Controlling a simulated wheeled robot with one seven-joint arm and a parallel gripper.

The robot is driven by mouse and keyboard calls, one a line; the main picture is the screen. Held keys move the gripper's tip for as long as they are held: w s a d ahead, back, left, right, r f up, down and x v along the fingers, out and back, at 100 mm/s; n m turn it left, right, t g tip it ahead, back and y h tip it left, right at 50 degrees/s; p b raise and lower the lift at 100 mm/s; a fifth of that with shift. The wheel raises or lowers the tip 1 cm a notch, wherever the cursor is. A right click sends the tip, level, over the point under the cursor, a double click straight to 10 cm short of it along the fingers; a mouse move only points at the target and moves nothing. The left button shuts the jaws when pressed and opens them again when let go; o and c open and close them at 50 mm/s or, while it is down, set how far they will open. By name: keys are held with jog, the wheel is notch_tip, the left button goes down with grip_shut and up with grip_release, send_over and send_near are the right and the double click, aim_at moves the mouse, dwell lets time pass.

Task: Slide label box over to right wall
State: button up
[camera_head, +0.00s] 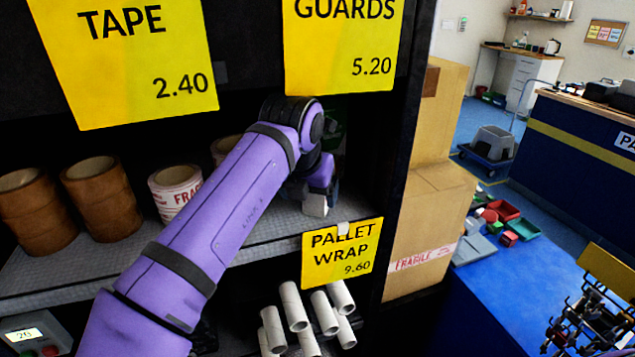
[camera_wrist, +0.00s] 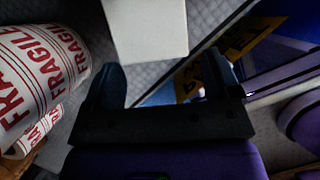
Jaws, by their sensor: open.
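A plain white box, which appears to be the label box (camera_wrist: 145,28), stands on the grey shelf at the top of the wrist view. Its far part is cut off by the frame. My open gripper (camera_wrist: 165,78) has its two dark fingers on the near side of the box, with nothing between them. I cannot tell whether they touch it. In the head view, my gripper is reaching into the shelf bay and is mostly hidden by my arm. A small white piece (camera_head: 314,205) shows below it, likely the same box. The dark right wall (camera_head: 398,165) stands to the right.
A red-and-white FRAGILE tape roll (camera_head: 172,188) stands left of my arm; FRAGILE rolls (camera_wrist: 38,75) fill the wrist view's left side. Brown tape rolls (camera_head: 98,200) stand further left. A yellow PALLET WRAP sign (camera_head: 341,252) hangs at the shelf edge (camera_head: 262,243).

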jog(key=shift+w+d, duration=0.25)
jog(key=shift+w, duration=0.5)
jog(key=shift+w+d, duration=0.3)
jog(key=shift+w, duration=0.4)
jog(key=shift+w+d, duration=0.25)
jog(key=shift+w, duration=0.5)
jog(key=shift+w+d+f, duration=0.1)
jog(key=shift+w+f, duration=0.1)
jog(key=shift+f, duration=0.35)
